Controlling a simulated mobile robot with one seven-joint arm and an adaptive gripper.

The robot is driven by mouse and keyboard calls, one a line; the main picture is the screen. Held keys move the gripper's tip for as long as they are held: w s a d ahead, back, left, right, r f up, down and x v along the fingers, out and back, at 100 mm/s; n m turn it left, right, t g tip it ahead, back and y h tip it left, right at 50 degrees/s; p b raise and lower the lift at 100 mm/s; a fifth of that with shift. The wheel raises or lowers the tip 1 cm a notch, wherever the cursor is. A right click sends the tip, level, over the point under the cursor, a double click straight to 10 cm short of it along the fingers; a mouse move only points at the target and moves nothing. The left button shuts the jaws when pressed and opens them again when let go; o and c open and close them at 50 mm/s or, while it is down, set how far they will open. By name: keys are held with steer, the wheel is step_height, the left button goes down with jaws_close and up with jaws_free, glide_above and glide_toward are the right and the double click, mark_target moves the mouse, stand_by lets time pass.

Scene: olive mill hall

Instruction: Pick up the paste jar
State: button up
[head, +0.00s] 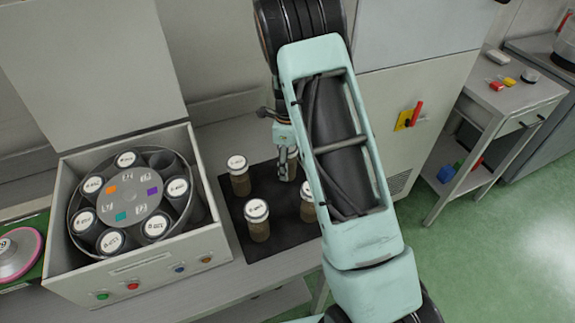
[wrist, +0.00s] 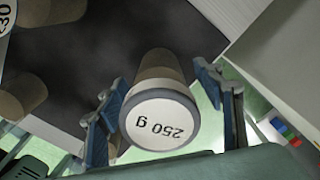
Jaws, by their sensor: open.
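A paste jar (wrist: 160,118) with a white lid marked "250 g" shows large in the wrist view, standing on a dark mat. My gripper (wrist: 162,76) is open, with one blue finger on each side of this jar. I cannot tell whether the fingers touch it. In the head view my gripper (head: 287,176) points down at the back of the mat, and the jar (head: 290,166) there is partly hidden behind it. Similar jars stand on the mat at left (head: 239,178), in front (head: 257,221) and at right (head: 307,203), the last partly covered by my arm.
The dark mat (head: 231,208) lies on a grey bench. At left stands an open centrifuge (head: 215,245) with several capped tubes in its rotor. A cabinet (head: 440,95) stands right of my arm. A side table (head: 515,97) with small coloured items is further right.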

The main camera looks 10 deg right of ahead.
steer(key=shift+c, duration=0.4)
steer(key=c, duration=1.3)
steer(key=shift+r, duration=0.15)
steer(key=shift+w+r, duration=0.1)
steer(key=shift+r, duration=0.5)
steer(key=s+a+r, duration=0.2)
steer(key=s+r, duration=0.2)
steer(key=r, duration=0.1)
steer(key=s+a+r+p, duration=0.1)
steer(key=s+a+r, duration=0.1)
steer(key=s+r, duration=0.2)
steer(key=s+a+r, duration=0.2)
steer(key=s+r, duration=0.2)
steer(key=r, duration=0.1)
steer(key=shift+s+a+r, duration=0.1)
steer(key=shift+s+r, duration=0.25)
steer(key=shift+s, duration=0.05)
steer(key=shift+f, duration=0.1)
